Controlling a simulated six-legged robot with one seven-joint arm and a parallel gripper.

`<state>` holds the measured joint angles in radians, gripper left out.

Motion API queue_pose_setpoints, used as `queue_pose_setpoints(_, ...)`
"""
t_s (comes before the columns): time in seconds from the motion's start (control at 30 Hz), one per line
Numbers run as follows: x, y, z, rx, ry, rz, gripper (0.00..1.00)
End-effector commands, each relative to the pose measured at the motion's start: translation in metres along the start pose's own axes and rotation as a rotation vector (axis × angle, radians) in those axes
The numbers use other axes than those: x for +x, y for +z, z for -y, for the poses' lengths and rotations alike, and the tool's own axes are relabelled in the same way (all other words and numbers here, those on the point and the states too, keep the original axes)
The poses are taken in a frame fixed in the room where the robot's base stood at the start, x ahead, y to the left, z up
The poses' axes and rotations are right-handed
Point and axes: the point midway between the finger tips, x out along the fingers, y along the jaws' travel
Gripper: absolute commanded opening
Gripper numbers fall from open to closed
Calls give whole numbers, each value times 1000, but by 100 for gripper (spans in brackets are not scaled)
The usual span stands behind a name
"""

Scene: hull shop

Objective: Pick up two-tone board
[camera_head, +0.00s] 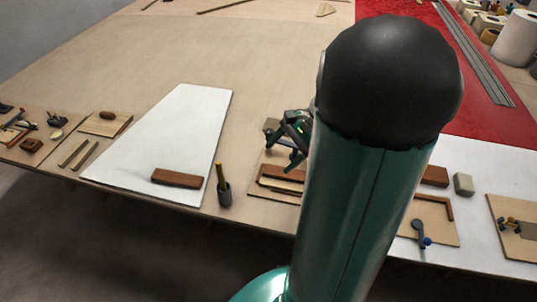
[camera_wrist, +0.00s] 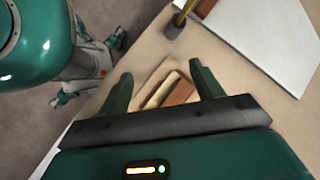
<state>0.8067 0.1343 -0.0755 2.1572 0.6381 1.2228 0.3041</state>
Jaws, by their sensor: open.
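The two-tone board (camera_head: 278,184), part pale wood and part reddish brown, lies on a thin plywood panel (camera_head: 262,193) near the table's front edge. My arm hides what lies to its right in the head view. In the wrist view the board (camera_wrist: 172,92) shows between and beyond my two fingers, its lower end hidden by my gripper body. My gripper (camera_wrist: 161,72) is open with nothing between the fingers. In the head view my gripper (camera_head: 296,132) is just behind and above the board; I cannot tell the exact gap.
A dark cup with a yellow stick (camera_head: 223,190) stands just left of the board. A white panel (camera_head: 185,130) with a brown block (camera_head: 178,178) lies further left. Small boards and tools sit at the far left and right. The table behind is mostly bare.

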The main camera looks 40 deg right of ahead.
Motion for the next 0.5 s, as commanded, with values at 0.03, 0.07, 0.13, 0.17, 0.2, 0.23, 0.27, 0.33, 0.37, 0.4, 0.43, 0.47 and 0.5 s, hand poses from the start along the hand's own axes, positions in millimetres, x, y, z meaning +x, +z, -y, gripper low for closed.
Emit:
queue_pose_setpoints(0.03, -2, -26, -8, 112, -43, 39, 65)
queue_pose_setpoints(0.07, -4, -39, -12, 174, -72, 62, 65)
queue_pose_setpoints(0.13, -8, -71, -24, 317, -143, 117, 65)
queue_pose_setpoints(0.17, -10, -84, -29, 376, -175, 141, 65)
queue_pose_setpoints(0.2, -11, -101, -38, 450, -216, 172, 65)
queue_pose_setpoints(0.23, -13, -113, -44, 503, -248, 194, 65)
queue_pose_setpoints(0.27, -15, -125, -51, 552, -278, 215, 65)
queue_pose_setpoints(0.33, -18, -148, -67, 648, -340, 257, 65)
queue_pose_setpoints(0.37, -19, -156, -73, 683, -364, 272, 65)
queue_pose_setpoints(0.4, -20, -165, -80, 721, -390, 289, 65)
queue_pose_setpoints(0.43, -21, -170, -84, 743, -407, 300, 65)
queue_pose_setpoints(0.47, -22, -174, -88, 761, -420, 308, 65)
queue_pose_setpoints(0.5, -22, -178, -92, 778, -433, 318, 65)
